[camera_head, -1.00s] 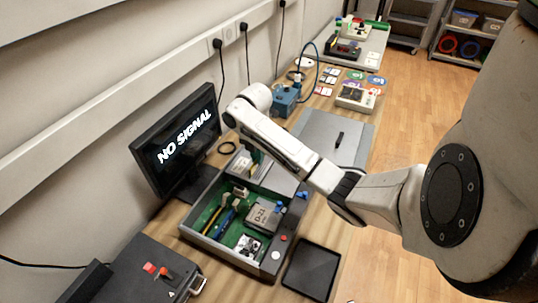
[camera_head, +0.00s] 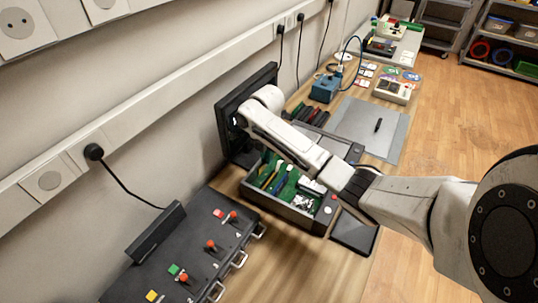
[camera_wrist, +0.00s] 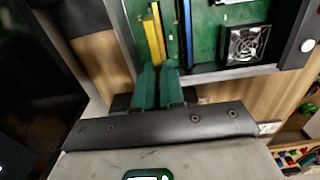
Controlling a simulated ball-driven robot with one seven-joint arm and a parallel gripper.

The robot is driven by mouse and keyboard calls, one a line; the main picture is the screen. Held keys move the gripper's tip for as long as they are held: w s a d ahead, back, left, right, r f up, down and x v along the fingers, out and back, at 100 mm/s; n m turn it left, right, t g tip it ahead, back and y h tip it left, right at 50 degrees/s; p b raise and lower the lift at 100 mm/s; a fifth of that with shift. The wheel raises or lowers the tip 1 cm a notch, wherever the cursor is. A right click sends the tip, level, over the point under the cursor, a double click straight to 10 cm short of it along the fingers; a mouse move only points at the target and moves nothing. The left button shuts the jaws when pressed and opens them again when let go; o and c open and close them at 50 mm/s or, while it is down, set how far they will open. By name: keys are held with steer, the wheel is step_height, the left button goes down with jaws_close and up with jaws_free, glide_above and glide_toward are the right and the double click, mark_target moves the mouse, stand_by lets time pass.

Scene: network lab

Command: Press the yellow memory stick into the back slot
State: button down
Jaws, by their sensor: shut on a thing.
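The yellow memory stick (camera_wrist: 154,38) stands out against the green board (camera_wrist: 209,42) in the wrist view. My gripper (camera_wrist: 158,70) has its green fingers together at the stick's near end and is shut on it. I cannot tell how deep the stick sits or which slot it lines up with. A blue stick (camera_wrist: 186,34) is just right of it. In the head view the open grey case (camera_head: 275,205) shows with the yellow stick (camera_head: 267,175) and the blue stick (camera_head: 281,182) inside. My arm hides the gripper there.
A fan (camera_wrist: 246,44) sits right of the sticks. A monitor (camera_head: 224,130) stands behind the case. A black tray (camera_head: 354,232) is at its right, and a switch panel (camera_head: 195,250) is in front. A grey mat (camera_head: 368,122) lies beyond.

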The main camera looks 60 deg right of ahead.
steer(key=shift+f+b, duration=2.45)
steer(key=shift+f, duration=1.25)
steer(key=shift+p, duration=0.65)
steer(key=shift+f+b, duration=0.65)
steer(key=shift+f, duration=0.85)
stand_by(0.9)
steer(key=c, duration=1.2)
jaws_free()
steer(key=shift+s, duration=0.1)
steer(key=shift+o, duration=0.2)
steer(key=shift+o, duration=0.4)
steer(key=shift+o, duration=0.8)
